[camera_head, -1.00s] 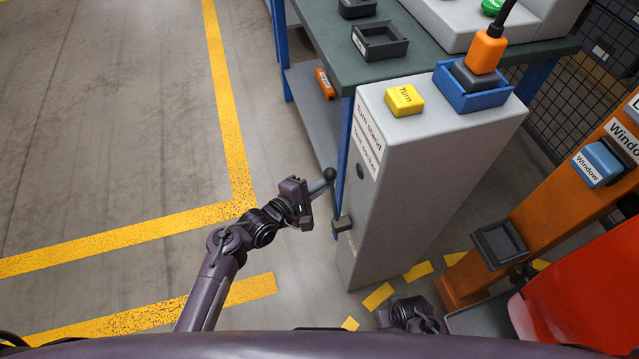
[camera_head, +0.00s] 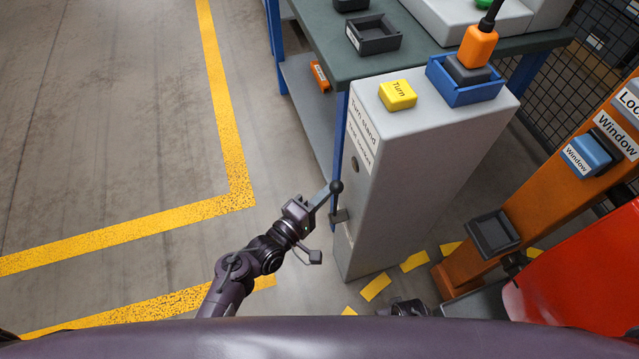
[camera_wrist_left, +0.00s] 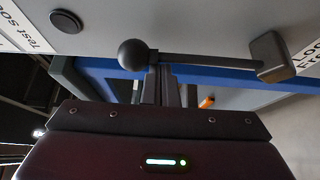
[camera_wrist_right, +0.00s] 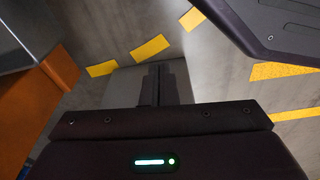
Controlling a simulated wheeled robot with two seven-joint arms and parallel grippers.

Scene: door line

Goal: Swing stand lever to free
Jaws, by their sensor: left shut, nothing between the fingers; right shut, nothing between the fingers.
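The stand lever, a dark bar with a round ball knob (camera_head: 336,187), is on the left side of the grey turn stand (camera_head: 405,165). Its square end block (camera_head: 339,215) sits just below the knob. In the left wrist view the bar (camera_wrist_left: 205,61) runs from the knob to the block at right, near a partly cut-off label. My left gripper (camera_head: 328,193) is shut and empty, its fingertips close to the bar beside the knob; contact cannot be told. My right gripper (camera_wrist_right: 160,72) is shut and empty, low over the floor; it is mostly hidden in the head view.
A yellow Turn button (camera_head: 398,95) and a blue holder (camera_head: 465,88) with an orange plug (camera_head: 477,46) top the stand. A green-topped bench (camera_head: 330,45) adjoins behind. An orange post (camera_head: 560,185) and red surface (camera_head: 580,275) stand right. Open floor lies left.

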